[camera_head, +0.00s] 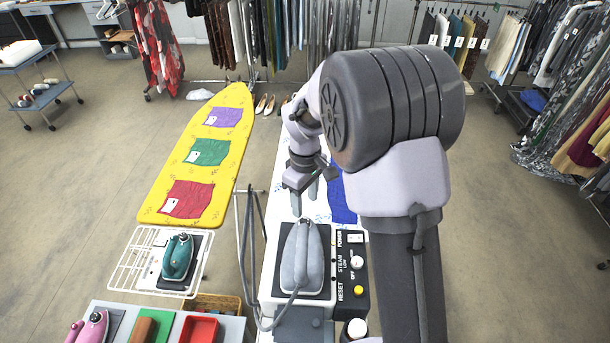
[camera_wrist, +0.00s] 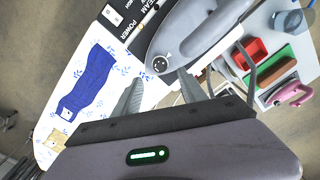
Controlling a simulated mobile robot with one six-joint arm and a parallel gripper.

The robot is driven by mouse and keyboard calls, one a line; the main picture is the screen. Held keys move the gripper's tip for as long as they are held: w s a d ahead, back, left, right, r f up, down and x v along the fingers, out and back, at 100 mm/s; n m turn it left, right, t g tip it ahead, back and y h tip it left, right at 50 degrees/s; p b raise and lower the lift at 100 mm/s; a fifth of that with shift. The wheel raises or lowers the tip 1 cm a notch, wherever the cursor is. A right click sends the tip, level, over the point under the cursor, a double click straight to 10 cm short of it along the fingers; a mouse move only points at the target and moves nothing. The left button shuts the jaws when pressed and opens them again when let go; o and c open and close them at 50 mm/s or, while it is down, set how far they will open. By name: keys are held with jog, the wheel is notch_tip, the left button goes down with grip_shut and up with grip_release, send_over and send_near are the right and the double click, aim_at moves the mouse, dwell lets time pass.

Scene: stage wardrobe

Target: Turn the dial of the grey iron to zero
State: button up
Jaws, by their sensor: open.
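The grey iron (camera_head: 302,258) rests on a dark pad on the white steam station, its tip toward my arm's end. My gripper (camera_head: 304,204) is just beyond the iron's tip in the head view. It is open and empty, its two fingers pointing down. In the wrist view my gripper's fingertips (camera_wrist: 161,80) lie on either side of the dial's line, apart from each other. I cannot tell whether they touch the iron.
A control panel (camera_head: 347,303) with a white knob (camera_head: 357,262) and yellow reset button (camera_head: 358,291) adjoins the iron. A hose stands left of it. A teal iron (camera_head: 178,256) and pink iron (camera_head: 90,330) are farther left. A blue cloth (camera_wrist: 88,80) lies on the white board.

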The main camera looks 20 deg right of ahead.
notch_tip(320, 180, up, 10)
jog(key=p, duration=0.1)
jog(key=shift+r, duration=0.2)
